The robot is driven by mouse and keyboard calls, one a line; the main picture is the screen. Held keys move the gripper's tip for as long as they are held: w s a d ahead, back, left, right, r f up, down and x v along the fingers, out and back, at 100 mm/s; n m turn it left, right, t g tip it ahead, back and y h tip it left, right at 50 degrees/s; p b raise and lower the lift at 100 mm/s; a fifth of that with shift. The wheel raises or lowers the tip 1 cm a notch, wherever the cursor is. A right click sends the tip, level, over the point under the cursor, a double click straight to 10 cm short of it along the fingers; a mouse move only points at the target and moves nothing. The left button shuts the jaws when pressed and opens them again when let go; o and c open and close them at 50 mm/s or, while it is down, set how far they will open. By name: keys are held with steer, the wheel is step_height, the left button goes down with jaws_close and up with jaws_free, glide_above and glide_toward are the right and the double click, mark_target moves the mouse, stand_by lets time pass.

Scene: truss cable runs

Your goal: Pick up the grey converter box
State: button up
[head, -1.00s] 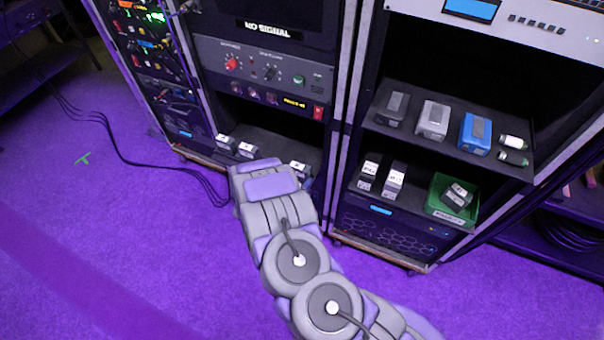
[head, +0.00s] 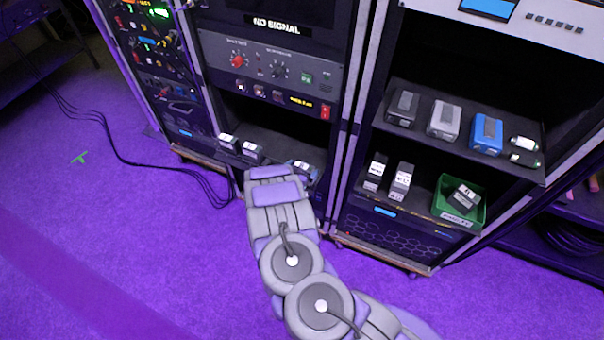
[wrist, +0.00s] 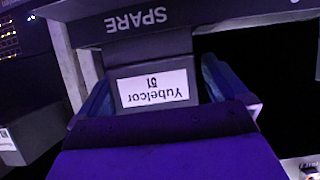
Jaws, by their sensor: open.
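A light grey box (head: 443,120) with a dark stripe sits on the right rack's upper shelf, between a dark box (head: 402,108) and a blue box (head: 487,133). My arm reaches to the left rack's low shelf, far from that grey box; the jaws are hidden in the head view. In the wrist view my gripper (wrist: 160,95) is open, its fingers on either side of a dark grey box (wrist: 155,85) with an upside-down white label reading "Yubelcor 51". Whether the fingers touch it I cannot tell. A grey piece marked "SPARE" (wrist: 135,20) is just above it.
Small labelled boxes (head: 250,151) stand left of my arm and another (head: 303,168) stands right of it. The right rack's lower shelf holds two labelled boxes (head: 398,182) and a green bin (head: 440,205). Cables (head: 130,155) lie on the floor at left.

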mark_target(304, 166)
steer(key=shift+d+r, duration=0.15)
steer(key=shift+d, duration=0.4)
steer(key=c, duration=0.7)
steer(key=shift+a, duration=0.2)
steer(key=c, duration=0.3)
steer(key=shift+a, duration=0.15)
steer(key=shift+r+p, duration=0.3)
steer(key=shift+r, duration=0.35)
step_height(304, 166, up, 3)
steer(key=shift+f+p, duration=0.15)
steer(key=shift+p, duration=0.35)
steer(key=s+d, duration=0.3)
steer(key=s, duration=0.1)
steer(key=s+d+p, duration=0.1)
steer(key=s+d, duration=0.1)
steer(key=s, duration=0.3)
steer(key=s+d+r+p, duration=0.1)
steer(key=s+d, duration=0.2)
steer(key=s, duration=0.1)
steer(key=shift+s+d, duration=0.3)
steer(key=shift+s, duration=0.05)
